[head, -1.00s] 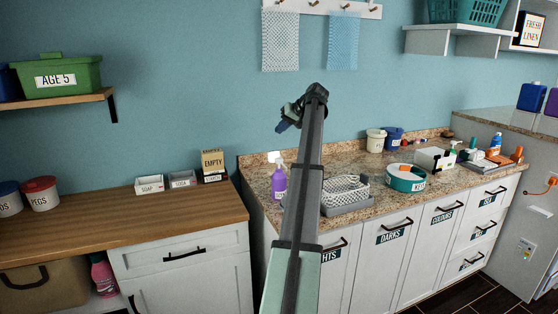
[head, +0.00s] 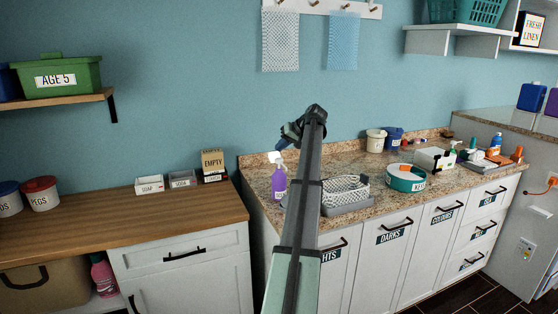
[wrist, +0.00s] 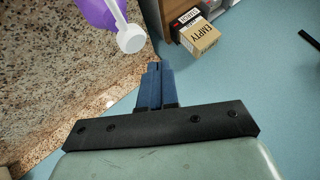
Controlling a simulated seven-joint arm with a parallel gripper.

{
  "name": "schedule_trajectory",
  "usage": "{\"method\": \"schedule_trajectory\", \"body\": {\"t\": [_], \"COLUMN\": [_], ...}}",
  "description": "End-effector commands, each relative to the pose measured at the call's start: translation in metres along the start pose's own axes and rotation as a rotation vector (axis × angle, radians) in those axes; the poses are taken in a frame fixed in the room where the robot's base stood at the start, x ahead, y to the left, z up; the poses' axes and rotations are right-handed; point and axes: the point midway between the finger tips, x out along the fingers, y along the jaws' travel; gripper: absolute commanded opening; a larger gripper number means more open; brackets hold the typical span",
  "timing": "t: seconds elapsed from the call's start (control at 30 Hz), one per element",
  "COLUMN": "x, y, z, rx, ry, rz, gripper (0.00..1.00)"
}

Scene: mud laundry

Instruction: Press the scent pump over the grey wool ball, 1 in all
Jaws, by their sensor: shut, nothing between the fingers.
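A purple bottle (head: 279,182) with a white pump head (head: 276,158) stands upright on the granite counter. In the wrist view, the bottle (wrist: 97,12) and its white pump head (wrist: 130,38) show at the top, ahead of my fingers and a little to the left. My gripper (head: 283,146) is in the air close to the pump head, slightly above it in the head view. Its blue fingers (wrist: 153,68) are shut and empty, apart from the pump head in the wrist view. I cannot make out a grey wool ball; my arm hides part of the counter.
A wire basket on a grey tray (head: 348,209) sits right of the arm. A teal tub (head: 405,178), a white box (head: 434,158) and several bottles stand farther right. Left, a lower wooden counter (head: 110,228) holds small boxes, including an EMPTY box (head: 213,161).

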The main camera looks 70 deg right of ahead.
Motion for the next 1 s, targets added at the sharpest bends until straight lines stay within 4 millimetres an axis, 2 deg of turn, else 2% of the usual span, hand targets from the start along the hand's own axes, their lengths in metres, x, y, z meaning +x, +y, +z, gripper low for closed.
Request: {"method": "schedule_trajectory", "body": {"t": [0.23,1.0], "x": [0.0098,0.0101], "y": [0.0070,0.0073], "z": [0.0074,0.0074], "rx": [0.000,0.000], "ry": [0.000,0.000], "rz": [0.000,0.000], "gripper": [0.00,0.00]}}
